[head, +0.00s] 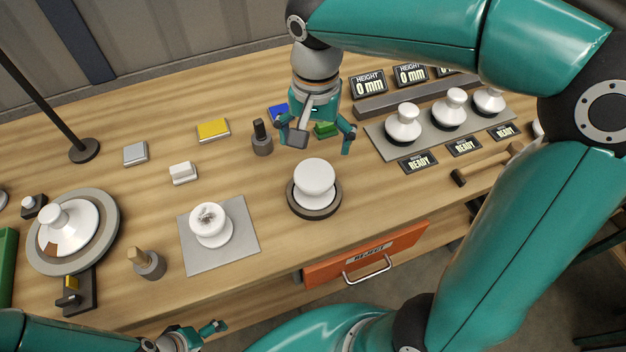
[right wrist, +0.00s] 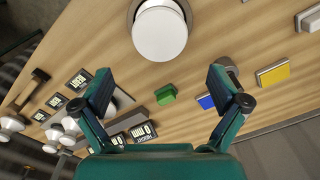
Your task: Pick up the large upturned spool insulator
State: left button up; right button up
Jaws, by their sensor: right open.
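A large white spool insulator (head: 315,178), wide smooth disc up, stands in a dark round ring (head: 314,208) near the middle of the bench. It also shows at the top of the right wrist view (right wrist: 160,33). My right gripper (head: 322,142) is open and empty, pointing down over the bench just behind the spool, without touching it. In the right wrist view its spread fingers (right wrist: 160,80) have the spool beyond their tips. My left gripper (head: 188,338) is at the bottom edge, partly cut off, and its jaw state is unclear.
Another white spool with a dark-marked top (head: 210,222) stands on a grey mat (head: 242,254). A dark peg (head: 261,138), green block (head: 327,129) and yellow block (head: 213,130) lie nearby. White insulators stand on a grey plate (head: 382,146) at right. An orange reject drawer (head: 405,243) is in front.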

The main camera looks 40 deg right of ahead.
aim_at(315, 171)
notch_tip(315, 171, down, 7)
jog(key=shift+w, duration=0.1)
jog(key=shift+s+a+f+p, duration=0.1)
jog(key=shift+f+p, duration=0.2)
jog(key=shift+f, duration=1.3)
jog(key=shift+s+a+f+p, duration=0.1)
jog(key=shift+f+p, duration=0.15)
jog(key=shift+f, duration=1.35)
jog(key=shift+r, duration=0.15)
jog(key=c, duration=1.6)
